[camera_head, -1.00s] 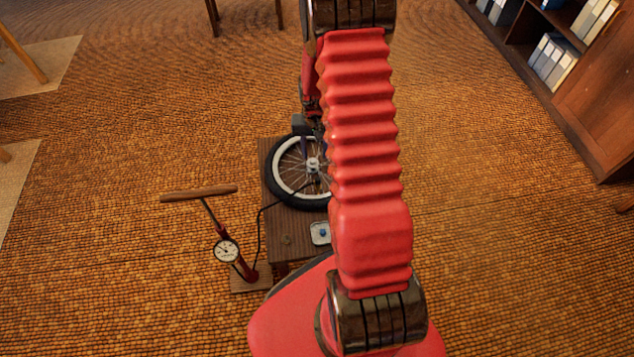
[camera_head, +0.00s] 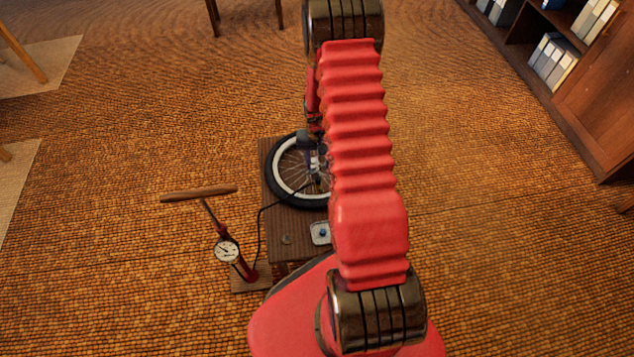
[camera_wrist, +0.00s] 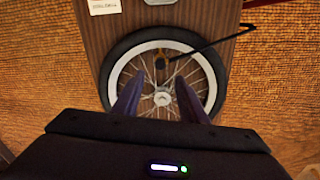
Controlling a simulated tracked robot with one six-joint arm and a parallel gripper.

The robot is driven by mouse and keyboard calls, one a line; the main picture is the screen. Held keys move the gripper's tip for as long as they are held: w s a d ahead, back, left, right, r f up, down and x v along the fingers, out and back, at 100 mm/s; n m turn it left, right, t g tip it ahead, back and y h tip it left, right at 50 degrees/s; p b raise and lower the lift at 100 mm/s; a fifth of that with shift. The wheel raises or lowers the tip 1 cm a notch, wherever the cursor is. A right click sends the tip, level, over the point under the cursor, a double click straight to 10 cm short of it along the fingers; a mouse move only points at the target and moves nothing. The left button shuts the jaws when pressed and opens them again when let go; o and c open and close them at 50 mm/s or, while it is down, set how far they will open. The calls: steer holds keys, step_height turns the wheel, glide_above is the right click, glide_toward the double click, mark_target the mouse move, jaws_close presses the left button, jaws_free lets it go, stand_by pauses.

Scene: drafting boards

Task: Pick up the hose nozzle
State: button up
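The hose nozzle (camera_wrist: 160,63) is a small dark piece at the end of a black hose. In the wrist view it lies over the spokes of a white-walled wheel (camera_wrist: 106,88), above the hub. My gripper (camera_wrist: 157,79) is open; its two dark fingers point toward the nozzle, which shows just beyond and between their tips, apart from both. The wheel (camera_head: 273,170) lies flat on a dark wooden bench (camera_head: 290,222). I cannot tell the gripper's height above the nozzle.
A red floor pump (camera_head: 227,248) with a gauge and wooden handle stands left of the bench; its hose runs to the wheel. A small dish (camera_head: 320,233) sits on the bench's near end. A bookcase (camera_head: 600,100) stands at right. The floor around is open.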

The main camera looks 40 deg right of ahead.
mark_target(318, 177)
steer(key=shift+f, duration=2.15)
steer(key=shift+s+a+f, duration=0.1)
steer(key=shift+f, duration=2.5)
jaws_close()
